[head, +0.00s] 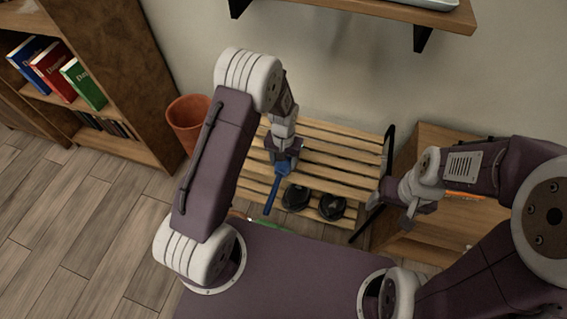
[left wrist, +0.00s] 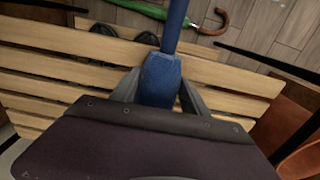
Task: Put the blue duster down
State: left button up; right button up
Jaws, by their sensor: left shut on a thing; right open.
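The blue duster (head: 273,189) has a blue handle and hangs from my left gripper (head: 284,152) in the head view. In the left wrist view the duster (left wrist: 160,75) sits between the fingers of my left gripper (left wrist: 158,92), which is shut on it. A slatted wooden bench (head: 335,150) lies below the duster; whether they touch I cannot tell. My right gripper (head: 388,207) is open and empty, to the right near a wooden cabinet.
Black shoes (head: 314,202) stand on the bench's slats. A terracotta pot (head: 187,120) stands left of the bench, beside a bookshelf (head: 110,60). A wooden cabinet (head: 425,150) stands at the right. A green umbrella (left wrist: 150,8) lies on the floor. The bench's right slats are bare.

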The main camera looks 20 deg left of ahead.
pick_arm(q)
jog(key=o, duration=1.6)
jog(key=shift+c, duration=0.2)
notch_tip(320, 180, up, 12)
jog(key=p, duration=0.6)
jog(key=s+a+r, duration=0.2)
jog(key=s+r, duration=0.2)
jog(key=s, duration=0.3)
jog(key=s+a+r+t, duration=0.1)
jog(key=s+a+r, duration=0.1)
jog(key=s+r, duration=0.2)
jog(key=s, duration=0.3)
jog(key=shift+s+a+r+n, duration=0.15)
jog(key=shift+s+n, duration=0.15)
